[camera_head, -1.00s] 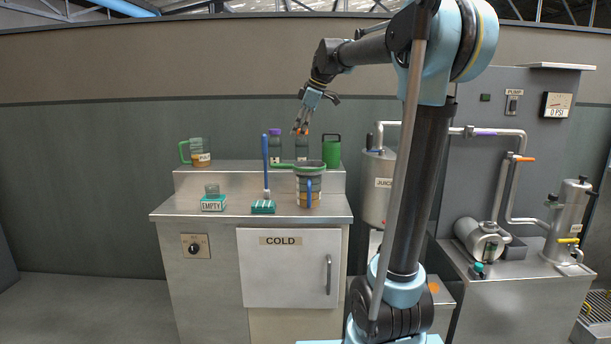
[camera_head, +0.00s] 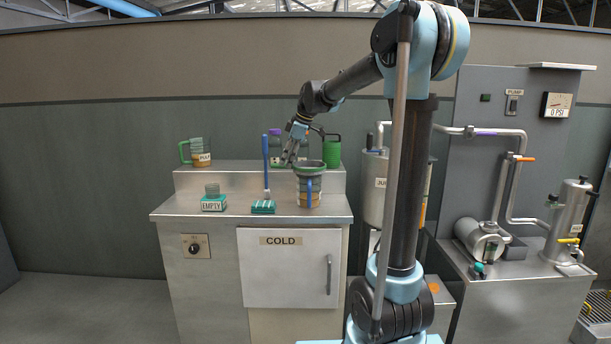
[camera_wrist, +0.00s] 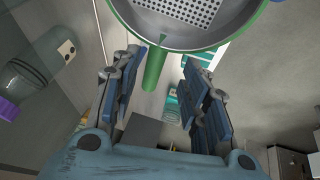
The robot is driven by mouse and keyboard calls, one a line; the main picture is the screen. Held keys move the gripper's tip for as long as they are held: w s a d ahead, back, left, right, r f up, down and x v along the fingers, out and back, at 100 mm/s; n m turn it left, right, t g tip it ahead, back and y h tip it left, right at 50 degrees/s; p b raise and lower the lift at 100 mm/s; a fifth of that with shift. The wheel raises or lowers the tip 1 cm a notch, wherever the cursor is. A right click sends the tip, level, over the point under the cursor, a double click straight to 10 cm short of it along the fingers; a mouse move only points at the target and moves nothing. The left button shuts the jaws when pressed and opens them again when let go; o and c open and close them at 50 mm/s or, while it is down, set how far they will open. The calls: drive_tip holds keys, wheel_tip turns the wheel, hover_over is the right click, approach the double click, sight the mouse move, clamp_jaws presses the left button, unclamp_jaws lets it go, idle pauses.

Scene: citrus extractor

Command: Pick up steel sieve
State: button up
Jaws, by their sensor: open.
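The steel sieve (camera_head: 310,165) has a green rim and green handle and sits on top of a banded jug (camera_head: 309,188) with a blue handle. In the wrist view the perforated sieve bowl (camera_wrist: 180,12) fills the top. Its green handle (camera_wrist: 154,68) points down between the spread fingers, apparently untouched. My gripper (camera_head: 289,158) is open and empty at the handle on the sieve's left side; it also shows in the wrist view (camera_wrist: 160,95). In the head view the gripper hides most of the handle.
A purple-capped bottle (camera_head: 274,146) stands behind on the raised shelf, with a green can (camera_head: 332,152) to the right.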

drive_tip(key=x, duration=0.3)
drive_tip(key=shift+w+d+f, duration=0.15)
drive_tip(key=shift+w+f, duration=0.1)
drive_tip(key=shift+w, duration=0.15)
drive_tip(key=shift+w+a+f, duration=0.15)
drive_tip(key=shift+a+f, duration=0.05)
drive_tip(key=shift+f, duration=0.4)
clamp_jaws()
